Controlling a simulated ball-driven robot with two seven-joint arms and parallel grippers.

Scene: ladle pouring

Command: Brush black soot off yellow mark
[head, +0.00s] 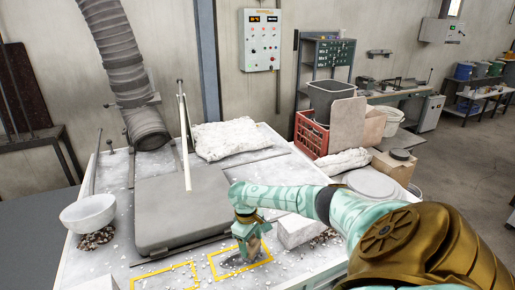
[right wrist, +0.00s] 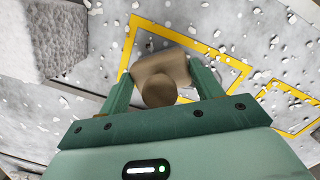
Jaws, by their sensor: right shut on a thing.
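My right gripper (head: 247,243) reaches down over the right-hand yellow mark (head: 214,268), a square outline on the white table. It is shut on a tan-brown brush (right wrist: 160,68) with a round knob end, gripped between the green fingers (right wrist: 165,80). Black soot (head: 232,263) lies as a dark smudge inside this outline, partly hidden by the gripper. In the right wrist view, the yellow outline (right wrist: 205,48) runs past the brush; the brush hides much of its inside. I cannot tell whether the brush touches the table. My left gripper is not in view.
A second yellow outline (head: 162,272) lies to the left. A pale block (head: 298,231) stands close to the right of the gripper. A grey lid (head: 180,205) lies behind, with a white bowl (head: 88,212) at the left. White crumbs are scattered over the table.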

